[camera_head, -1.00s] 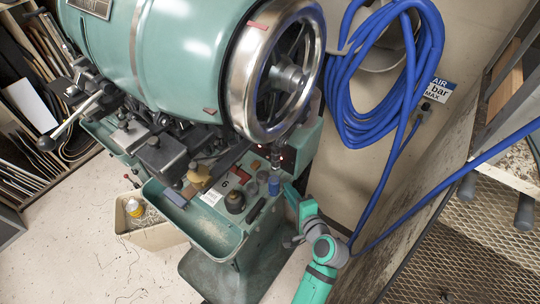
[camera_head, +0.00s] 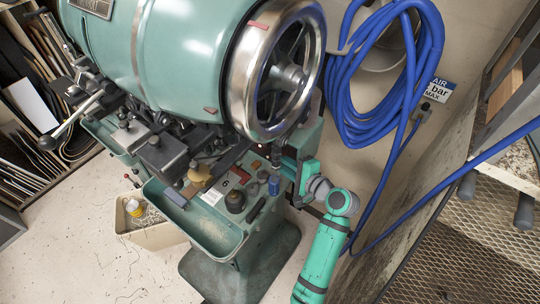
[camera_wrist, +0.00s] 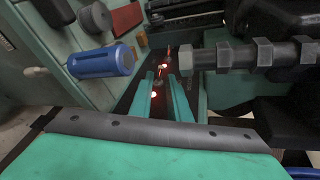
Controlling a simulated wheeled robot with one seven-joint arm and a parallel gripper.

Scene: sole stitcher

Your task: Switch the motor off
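The sole stitcher (camera_head: 160,55) is a green machine with a large metal handwheel. In the wrist view, a dark narrow panel (camera_wrist: 128,98) on it carries small glowing red spots (camera_wrist: 163,66). My gripper (camera_wrist: 161,78) points at this panel, its two green fingers parallel with a narrow gap, and I see nothing clearly held. Small shiny parts and a red glow show around the fingertips; I cannot tell which is the motor switch or whether a finger touches it. In the head view, my gripper (camera_head: 285,166) is below the handwheel, its tips partly hidden.
A blue cylinder (camera_wrist: 100,62) stands left of my fingers, and a threaded bolt with nuts (camera_wrist: 250,54) juts in from the right. Coiled blue hose (camera_head: 375,75) hangs on the wall. A green tray (camera_head: 205,225) and a bin (camera_head: 150,228) are at the left.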

